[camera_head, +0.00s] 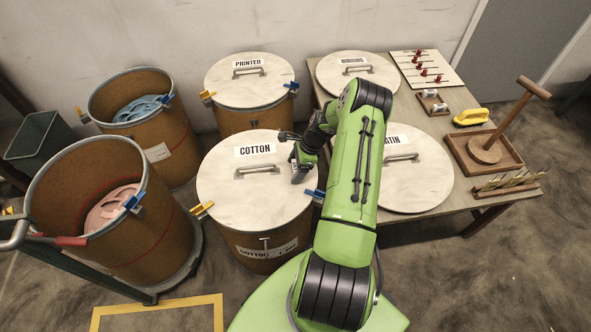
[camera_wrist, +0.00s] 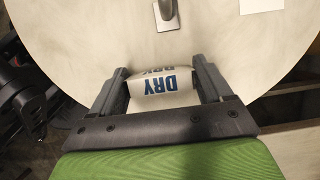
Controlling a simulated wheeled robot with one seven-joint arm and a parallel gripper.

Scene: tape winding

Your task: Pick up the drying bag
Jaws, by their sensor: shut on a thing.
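The drying bag (camera_wrist: 162,90) is a small white packet with blue "DRY" lettering, seen upside down in the wrist view. My gripper (camera_wrist: 160,76) has a dark finger on each side of the bag and is shut on it. In the head view my gripper (camera_head: 303,163) is over the right side of the COTTON drum's lid (camera_head: 225,205). The bag cannot be made out there. The pale round lid (camera_wrist: 85,30) shows behind the bag in the wrist view. I cannot tell how far the bag is above it.
A metal handle (camera_head: 257,170) stands on the COTTON lid. Open drums (camera_head: 165,235) and (camera_head: 175,140) are at left, and the PRINTED drum (camera_head: 250,85) is behind. At right, a table (camera_head: 455,200) holds round lids, a wooden tray (camera_head: 510,155) and a yellow-handled tool (camera_head: 471,117).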

